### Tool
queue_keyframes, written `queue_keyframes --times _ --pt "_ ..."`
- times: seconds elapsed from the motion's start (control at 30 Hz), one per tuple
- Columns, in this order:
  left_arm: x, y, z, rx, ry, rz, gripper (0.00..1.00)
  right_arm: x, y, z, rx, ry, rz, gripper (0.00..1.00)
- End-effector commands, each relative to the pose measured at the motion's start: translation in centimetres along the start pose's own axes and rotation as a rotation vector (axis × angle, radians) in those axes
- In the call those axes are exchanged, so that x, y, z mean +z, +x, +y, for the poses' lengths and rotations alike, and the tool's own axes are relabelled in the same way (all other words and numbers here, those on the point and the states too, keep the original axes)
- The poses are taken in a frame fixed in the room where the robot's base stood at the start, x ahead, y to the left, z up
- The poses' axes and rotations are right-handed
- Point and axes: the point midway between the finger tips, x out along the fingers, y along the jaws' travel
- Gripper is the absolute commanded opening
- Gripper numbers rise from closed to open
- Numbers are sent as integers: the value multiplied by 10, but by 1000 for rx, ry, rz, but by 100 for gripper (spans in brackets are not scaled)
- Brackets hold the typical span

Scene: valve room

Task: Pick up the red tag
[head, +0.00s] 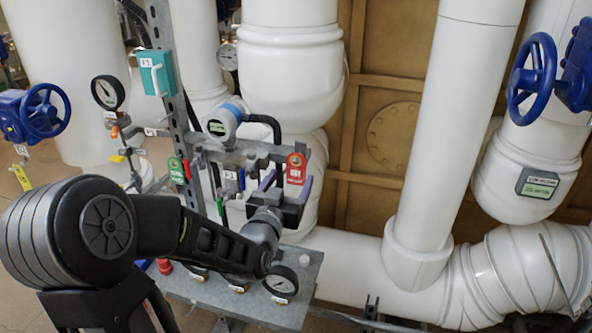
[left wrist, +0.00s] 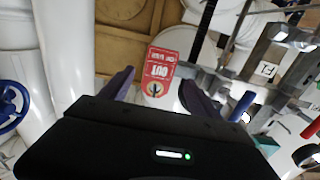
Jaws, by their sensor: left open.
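The red tag (head: 296,168) hangs at the right end of a grey horizontal bar on the pipe rack, with white lettering. In the left wrist view the red tag (left wrist: 160,66) appears upside down, its holed end toward my gripper. My left gripper (head: 287,184) is open and empty, just below and in front of the tag. In the left wrist view its purple fingers (left wrist: 157,80) stand on either side of the tag's holed end, apart from it as far as I can see. My right gripper is not in view.
A green tag (head: 176,170) hangs left on the rack's upright. A pressure gauge (head: 281,281) and a grey steel plate (head: 300,308) lie below my left arm. A blue-capped transmitter (head: 224,119) and thick white pipes (head: 425,130) stand close around. A teal box (head: 156,72) sits higher left.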

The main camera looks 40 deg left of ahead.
Motion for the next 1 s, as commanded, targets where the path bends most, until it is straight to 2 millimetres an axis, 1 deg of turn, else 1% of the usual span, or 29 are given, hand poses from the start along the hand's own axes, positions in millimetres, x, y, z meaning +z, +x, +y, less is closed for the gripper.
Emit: queue_keyframes --times 0.3,0.4,1.0 --pt "0 39 2 1 4 -1 71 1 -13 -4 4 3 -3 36" --pt "1 47 2 1 2 -1 71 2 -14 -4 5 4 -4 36" --pt "1 48 2 1 1 0 71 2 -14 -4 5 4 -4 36"
